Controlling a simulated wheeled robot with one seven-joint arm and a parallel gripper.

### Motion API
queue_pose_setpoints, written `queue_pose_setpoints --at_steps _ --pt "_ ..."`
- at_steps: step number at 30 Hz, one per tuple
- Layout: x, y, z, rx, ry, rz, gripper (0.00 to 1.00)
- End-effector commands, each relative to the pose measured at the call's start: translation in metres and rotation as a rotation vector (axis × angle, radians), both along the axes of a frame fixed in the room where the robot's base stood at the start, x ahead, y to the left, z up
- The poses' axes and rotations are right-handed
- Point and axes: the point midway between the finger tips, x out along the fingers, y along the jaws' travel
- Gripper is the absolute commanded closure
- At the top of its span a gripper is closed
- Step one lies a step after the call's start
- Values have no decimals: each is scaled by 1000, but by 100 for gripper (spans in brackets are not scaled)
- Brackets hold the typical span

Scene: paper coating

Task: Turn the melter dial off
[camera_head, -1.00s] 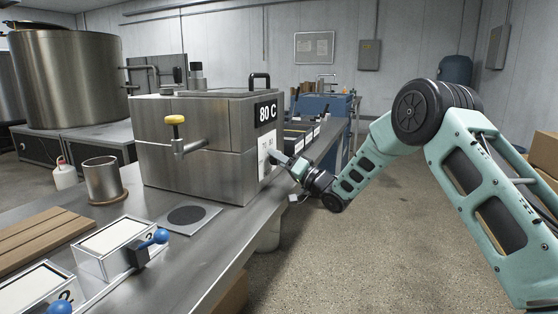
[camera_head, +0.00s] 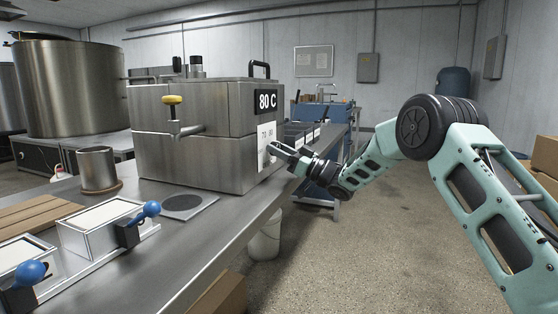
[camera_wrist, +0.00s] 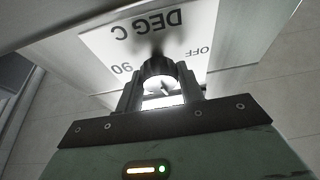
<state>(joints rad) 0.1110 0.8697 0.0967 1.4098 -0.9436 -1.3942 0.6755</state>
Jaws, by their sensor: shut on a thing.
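The melter (camera_head: 200,155) is a steel box on the bench with a yellow-knobbed tap on its front and an 80 C display (camera_head: 267,101) on its right side. Below the display is the white dial plate (camera_head: 265,152). In the wrist view the plate (camera_wrist: 110,42) appears upside down, with DEG C, 90 and OFF readable. The black dial (camera_wrist: 157,68) sits between my fingers; its pointer setting is unclear. My gripper (camera_head: 273,150) is at the plate from the right and shut on the dial; it also fills the lower wrist view (camera_wrist: 160,95).
On the steel bench (camera_head: 200,240) stand a metal cup (camera_head: 98,168), a dark round pad (camera_head: 183,202) and white boxes with blue-knobbed levers (camera_head: 100,228). A bucket (camera_head: 265,238) is under the bench edge. Open floor lies to the right.

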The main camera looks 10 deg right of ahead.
Motion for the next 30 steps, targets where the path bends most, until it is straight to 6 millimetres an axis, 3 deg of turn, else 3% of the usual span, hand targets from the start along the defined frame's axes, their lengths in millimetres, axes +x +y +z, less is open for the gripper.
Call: queue_pose_setpoints --at_steps 30 --pt "1 -1 -2 -570 -781 2 85"
